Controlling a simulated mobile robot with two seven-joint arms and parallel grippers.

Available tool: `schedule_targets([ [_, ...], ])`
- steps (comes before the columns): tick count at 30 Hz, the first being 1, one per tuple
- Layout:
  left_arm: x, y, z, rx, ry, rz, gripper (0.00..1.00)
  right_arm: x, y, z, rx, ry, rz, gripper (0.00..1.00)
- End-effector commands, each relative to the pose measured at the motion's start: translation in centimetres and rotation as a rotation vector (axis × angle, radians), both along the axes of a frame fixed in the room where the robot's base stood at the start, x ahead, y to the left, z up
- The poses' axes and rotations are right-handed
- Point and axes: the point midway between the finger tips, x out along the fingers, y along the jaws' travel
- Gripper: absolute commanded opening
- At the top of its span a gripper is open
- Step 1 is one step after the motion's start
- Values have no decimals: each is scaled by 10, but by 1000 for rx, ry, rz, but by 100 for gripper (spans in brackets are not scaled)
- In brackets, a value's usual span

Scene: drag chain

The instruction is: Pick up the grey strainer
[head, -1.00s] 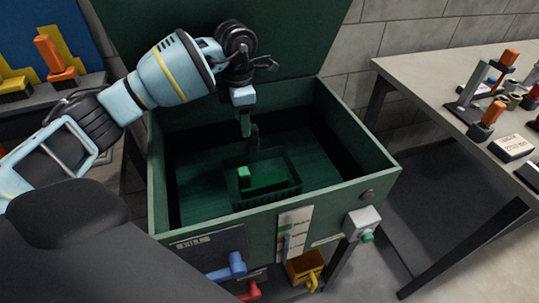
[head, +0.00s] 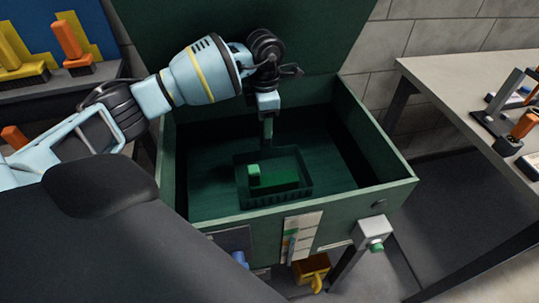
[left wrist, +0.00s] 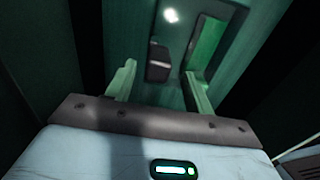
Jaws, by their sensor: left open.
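A dark basket-like strainer (head: 252,200) with ribbed sides sits inside the green tank (head: 399,187); its grey is hard to tell in the green light. A bright green block lies within it (head: 254,176). My left gripper (head: 267,132) points down into the tank at the strainer's back side. In the left wrist view my left gripper (left wrist: 160,75) is open, its pale fingers apart. A dark upright piece (left wrist: 158,60) shows between and beyond the fingertips; I cannot tell if it belongs to the strainer. The strainer's green-lit inside (left wrist: 208,48) shows to its right. My right gripper is not in view.
The tank's walls stand close around the left gripper, and its raised lid (head: 310,30) is behind my arm. A grey workbench (head: 440,80) stands at the right. A button box (head: 372,232) and a yellow container (head: 311,268) are at the tank's front.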

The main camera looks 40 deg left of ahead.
Motion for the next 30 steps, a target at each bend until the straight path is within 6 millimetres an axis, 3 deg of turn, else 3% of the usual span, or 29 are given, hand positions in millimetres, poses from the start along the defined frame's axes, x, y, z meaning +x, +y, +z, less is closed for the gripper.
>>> schedule_targets([
  [6, 3, 0, -30, 0, 4, 0, 53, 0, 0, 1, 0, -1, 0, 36],
  [16, 3, 0, -37, 1, -1, 0, 53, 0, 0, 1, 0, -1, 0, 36],
  [28, 3, 0, -36, 1, -1, 1, 2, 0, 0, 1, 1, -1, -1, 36],
  [30, 3, 0, -36, 1, -1, 1, 0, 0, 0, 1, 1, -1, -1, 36],
])
